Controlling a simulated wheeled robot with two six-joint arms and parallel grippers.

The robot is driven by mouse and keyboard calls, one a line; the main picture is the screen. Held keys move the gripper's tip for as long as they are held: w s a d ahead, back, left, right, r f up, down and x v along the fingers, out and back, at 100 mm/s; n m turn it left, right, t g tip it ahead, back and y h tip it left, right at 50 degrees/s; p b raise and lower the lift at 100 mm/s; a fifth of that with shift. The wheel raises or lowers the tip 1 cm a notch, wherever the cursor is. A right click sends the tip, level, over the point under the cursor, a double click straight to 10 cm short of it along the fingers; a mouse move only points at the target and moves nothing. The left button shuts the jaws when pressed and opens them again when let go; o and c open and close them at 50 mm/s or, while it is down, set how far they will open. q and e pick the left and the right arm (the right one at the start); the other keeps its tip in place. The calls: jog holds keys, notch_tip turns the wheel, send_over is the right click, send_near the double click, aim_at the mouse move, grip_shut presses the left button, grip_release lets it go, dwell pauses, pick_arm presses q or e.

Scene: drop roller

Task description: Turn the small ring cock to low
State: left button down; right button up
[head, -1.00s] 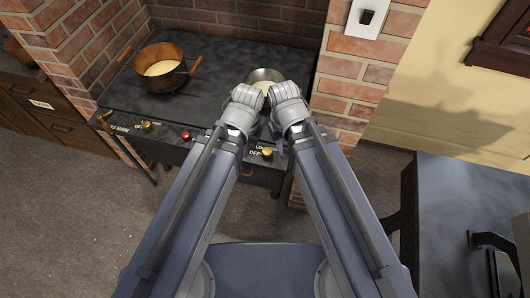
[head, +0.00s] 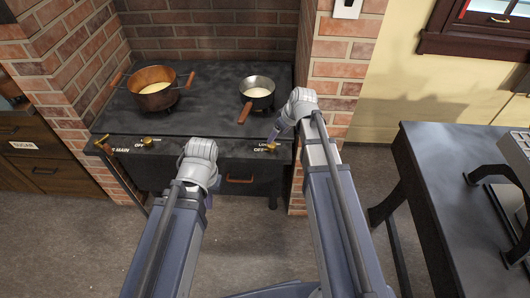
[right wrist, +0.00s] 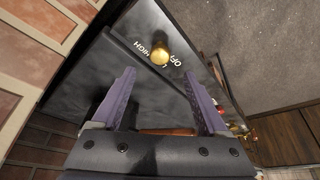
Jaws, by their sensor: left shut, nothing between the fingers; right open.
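The small ring cock is a brass knob (head: 271,147) on the right of the stove's front edge, with LOW and OFF lettering beside it. In the right wrist view the brass knob (right wrist: 160,56) stands beyond the open fingertips, roughly between them, with HIGH and OFF lettering showing. Its exact setting is unclear. My right gripper (head: 279,130) is open and empty, just above and beside the knob; its two purple fingers (right wrist: 160,75) show in the right wrist view. My left gripper (head: 209,199) is shut and empty, in front of the stove, its fingers mostly hidden by the wrist.
A small pan (head: 258,90) with a wooden handle and a copper pot (head: 152,90) stand on the stove top (head: 205,95). Another brass cock (head: 148,142) is on the left front. A brick pillar (head: 338,75) rises on the right, and a dark table (head: 430,165) stands beyond.

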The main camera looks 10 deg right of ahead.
aim_at(273, 145)
jog(key=shift+b+x, duration=3.6)
jog(key=shift+x, duration=0.4)
grip_shut()
